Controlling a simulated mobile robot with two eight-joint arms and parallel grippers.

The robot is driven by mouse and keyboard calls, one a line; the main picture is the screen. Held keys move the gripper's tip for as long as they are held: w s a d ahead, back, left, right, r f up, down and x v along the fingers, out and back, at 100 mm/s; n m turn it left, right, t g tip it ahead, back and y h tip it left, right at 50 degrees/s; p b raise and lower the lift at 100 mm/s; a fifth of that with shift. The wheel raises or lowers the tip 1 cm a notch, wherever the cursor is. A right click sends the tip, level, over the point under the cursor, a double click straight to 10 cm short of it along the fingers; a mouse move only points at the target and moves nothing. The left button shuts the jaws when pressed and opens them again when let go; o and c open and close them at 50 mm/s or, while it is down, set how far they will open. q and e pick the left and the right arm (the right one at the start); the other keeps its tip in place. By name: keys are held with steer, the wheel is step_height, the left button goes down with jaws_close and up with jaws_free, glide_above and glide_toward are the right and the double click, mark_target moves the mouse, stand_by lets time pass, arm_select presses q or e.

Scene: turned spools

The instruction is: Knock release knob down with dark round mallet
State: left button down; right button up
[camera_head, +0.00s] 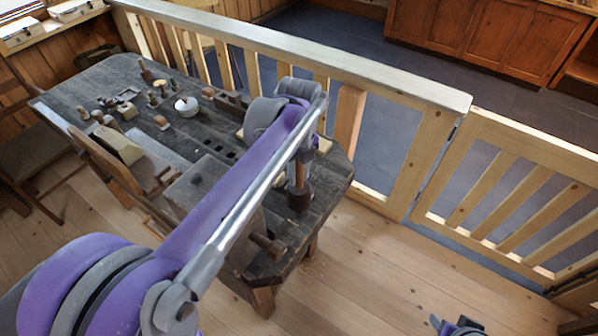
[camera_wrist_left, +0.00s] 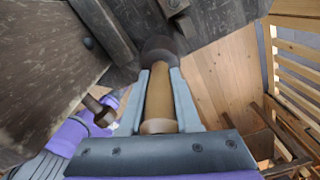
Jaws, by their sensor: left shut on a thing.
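My left gripper (camera_head: 300,172) is shut on the handle of the dark round mallet. The mallet's dark head (camera_head: 299,198) points down over the right end of the dark workbench. In the left wrist view the tan handle (camera_wrist_left: 161,98) lies between the grey fingers (camera_wrist_left: 160,90), with the dark head (camera_wrist_left: 161,47) beyond them. Part of what looks like my right gripper (camera_head: 456,325) shows at the bottom edge.
A turned wooden handle (camera_head: 267,244) sticks out at the bench's front. A wooden railing (camera_head: 300,38) runs behind. The floor (camera_head: 370,260) at right is clear.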

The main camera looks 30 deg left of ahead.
mark_target(298, 183)
arm_select(q)
step_height(298, 183, down, 4)
steer(key=shift+r+b, duration=0.15)
steer(key=shift+b, duration=0.75)
steer(key=shift+s+r, duration=0.1)
steer(key=shift+r, duration=0.05)
steer(key=shift+w+r, duration=0.1)
steer(key=shift+w, duration=0.1)
steer(key=shift+r+p, duration=0.3)
steer(key=shift+p, duration=0.05)
step_height(298, 183, up, 3)
steer(key=shift+f+p, duration=0.2)
steer(key=shift+p, duration=0.55)
steer(key=shift+w+f, duration=0.1)
arm_select(e)
steer(key=shift+w, duration=0.2)
